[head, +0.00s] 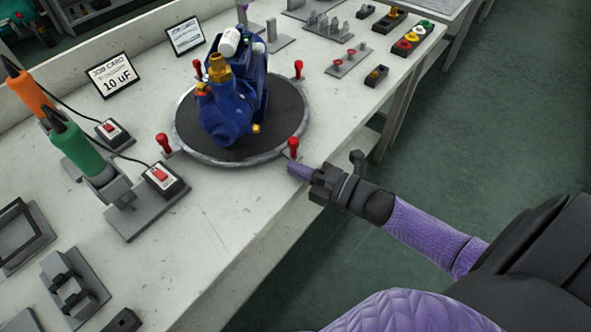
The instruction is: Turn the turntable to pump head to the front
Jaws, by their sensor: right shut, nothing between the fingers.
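The turntable (280,128) is a round dark disc with a grey rim on the bench. Several red-knobbed pegs stand around its edge, one of them the near-right peg (293,147). A blue pump (228,108) stands on the disc, with a brass fitting on top and a white cylinder behind. Its rounded blue end points toward the near side of the bench. My right gripper (297,169) is shut and empty. Its fingertips are at the turntable's near-right rim, just below the near-right peg; I cannot tell whether they touch. My left gripper is not in view.
Orange and green-handled tools (75,145) stand in holders at left, beside red-switch boxes (166,179). A job card (112,75) stands behind. Small fixtures and colored buttons (407,42) sit at the far right. The bench's front edge runs under my right arm; open floor lies beyond.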

